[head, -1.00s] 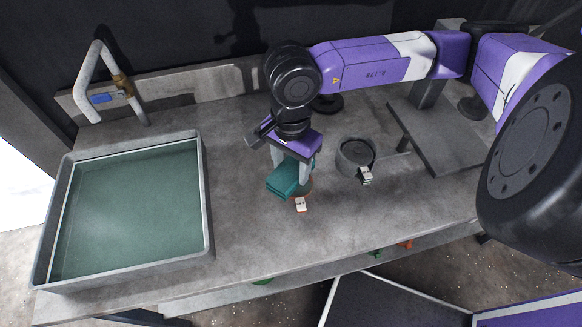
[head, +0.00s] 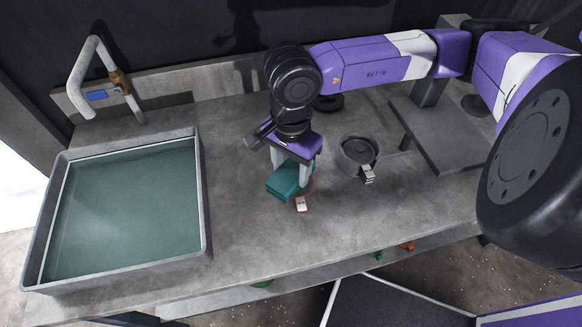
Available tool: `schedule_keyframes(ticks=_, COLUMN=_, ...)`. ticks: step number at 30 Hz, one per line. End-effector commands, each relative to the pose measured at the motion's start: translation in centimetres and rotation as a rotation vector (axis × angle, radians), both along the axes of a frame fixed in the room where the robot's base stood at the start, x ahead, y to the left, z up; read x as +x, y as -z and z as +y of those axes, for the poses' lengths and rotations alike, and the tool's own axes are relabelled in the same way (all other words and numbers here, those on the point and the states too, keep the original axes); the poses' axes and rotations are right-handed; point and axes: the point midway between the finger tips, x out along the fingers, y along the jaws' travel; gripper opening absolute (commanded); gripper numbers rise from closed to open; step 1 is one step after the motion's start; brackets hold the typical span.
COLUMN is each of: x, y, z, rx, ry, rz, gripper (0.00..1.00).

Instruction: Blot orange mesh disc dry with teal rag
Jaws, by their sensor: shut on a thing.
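The teal rag (head: 283,182) is a folded block held between the fingers of my gripper (head: 290,175), which points down at the middle of the counter. The gripper is shut on the rag. Just below and right of the rag a small part of an orange-brown disc (head: 306,190) shows, with a white-marked tab (head: 301,204) at its front. The rag and gripper cover most of the disc. I cannot tell whether the rag touches it.
A water-filled basin (head: 205,215) stands at the left, with a tap (head: 112,82) behind it. A dark round pan (head: 357,151) with a tagged tab (head: 368,174) is right of the gripper. A raised grey plate (head: 445,140) is farther right. The front counter is clear.

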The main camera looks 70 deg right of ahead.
Motion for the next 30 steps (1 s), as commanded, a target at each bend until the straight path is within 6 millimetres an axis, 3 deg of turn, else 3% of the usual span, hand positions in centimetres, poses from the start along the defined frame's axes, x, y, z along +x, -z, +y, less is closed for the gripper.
schedule_keyframes(ticks=30, x=0.0, y=1.2, z=0.0, rx=0.000, ry=0.000, rz=-0.001, gripper=0.20)
